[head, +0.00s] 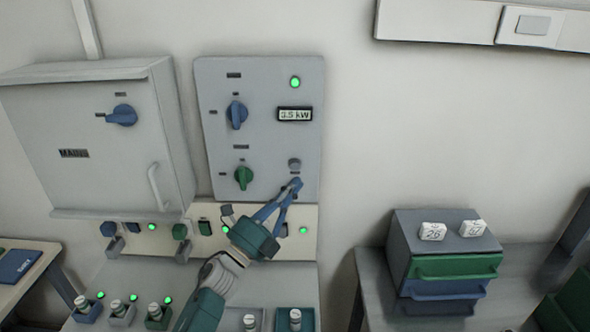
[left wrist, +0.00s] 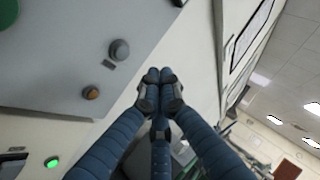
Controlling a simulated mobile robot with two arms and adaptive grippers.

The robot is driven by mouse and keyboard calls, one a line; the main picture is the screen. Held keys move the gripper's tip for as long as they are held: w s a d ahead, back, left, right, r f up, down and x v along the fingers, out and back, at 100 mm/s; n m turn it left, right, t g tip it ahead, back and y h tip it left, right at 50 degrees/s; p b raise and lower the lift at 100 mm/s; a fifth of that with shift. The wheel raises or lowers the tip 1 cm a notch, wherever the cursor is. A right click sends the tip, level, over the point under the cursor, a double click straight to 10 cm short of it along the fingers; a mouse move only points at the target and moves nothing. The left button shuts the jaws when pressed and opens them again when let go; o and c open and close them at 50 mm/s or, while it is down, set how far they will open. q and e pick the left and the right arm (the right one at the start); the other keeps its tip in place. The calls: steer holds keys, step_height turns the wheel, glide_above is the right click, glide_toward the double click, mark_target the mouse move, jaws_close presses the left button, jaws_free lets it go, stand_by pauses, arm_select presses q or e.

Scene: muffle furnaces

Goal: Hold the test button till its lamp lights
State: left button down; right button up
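The grey control panel (head: 262,130) on the wall carries a grey round knob-like part (head: 294,163), unlit, at its lower right. The left wrist view shows this dark grey round part (left wrist: 119,50), a small label and a dull orange-brown round part (left wrist: 91,93). I cannot tell which is the test button and which its lamp. My left gripper (head: 295,184) is just below the grey part in the head view, hiding the orange one. In the left wrist view its blue fingertips (left wrist: 159,76) are together, with nothing seen between them. Contact cannot be told. My right gripper is out of view.
The panel also has a lit green lamp (head: 295,82), a kW display (head: 295,114), a blue knob (head: 236,114) and a green knob (head: 244,177). A grey mains cabinet (head: 95,150) juts out at left. A drawer unit (head: 445,265) stands at right.

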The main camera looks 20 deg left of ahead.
mark_target(295, 165)
arm_select(q)
steer(key=w+b, duration=0.1)
steer(key=w, duration=0.1)
steer(key=w+a+b, duration=0.1)
steer(key=w, duration=0.1)
steer(key=shift+w+a, duration=0.15)
steer(key=shift+w, duration=0.05)
stand_by(0.5)
stand_by(0.8)
steer(key=shift+w+a+b, duration=0.15)
steer(key=shift+w+b, duration=0.2)
steer(key=shift+w, duration=0.05)
steer(key=shift+w+a+b, duration=0.1)
steer(key=shift+w+b, duration=0.25)
steer(key=shift+w, duration=0.05)
stand_by(0.6)
stand_by(0.4)
steer(key=shift+s+d+p, duration=0.25)
steer(key=shift+s+p, duration=0.05)
steer(key=shift+s, duration=0.55)
